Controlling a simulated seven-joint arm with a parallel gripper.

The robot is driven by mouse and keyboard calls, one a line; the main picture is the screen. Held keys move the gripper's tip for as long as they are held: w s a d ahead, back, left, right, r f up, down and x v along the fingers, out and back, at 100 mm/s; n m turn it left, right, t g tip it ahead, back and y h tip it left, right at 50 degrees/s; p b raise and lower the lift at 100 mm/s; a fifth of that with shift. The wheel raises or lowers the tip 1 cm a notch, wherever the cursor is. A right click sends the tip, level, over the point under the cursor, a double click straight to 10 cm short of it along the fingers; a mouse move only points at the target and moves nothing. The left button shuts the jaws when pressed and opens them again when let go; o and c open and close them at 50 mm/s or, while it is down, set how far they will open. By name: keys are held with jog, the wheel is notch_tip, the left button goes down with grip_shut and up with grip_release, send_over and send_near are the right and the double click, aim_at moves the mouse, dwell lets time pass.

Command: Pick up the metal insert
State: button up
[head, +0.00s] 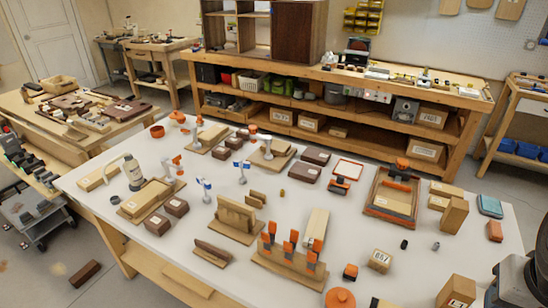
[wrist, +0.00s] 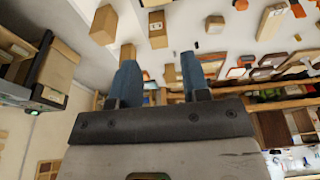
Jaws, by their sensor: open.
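A small grey metallic piece (head: 435,246), which looks like the metal insert, stands on the white table at the right of the head view. A small black piece (head: 404,244) is just left of it. I cannot pick out the insert with certainty in the wrist view. My gripper (wrist: 160,68) shows in the wrist view with two blue fingers apart and nothing between them. It is above the surroundings, not touching the insert. The fingers are not visible in the head view, where only a dark part of my arm shows at the lower right.
A cardboard box (head: 380,260) stands left of the insert, and a taller box (head: 454,215) behind it. A wooden tray with an orange tool (head: 390,212) lies farther back. An orange-clamped wooden rack (head: 289,265) is left. Bare table surrounds the insert.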

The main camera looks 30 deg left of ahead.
jog(key=shift+o, duration=0.7)
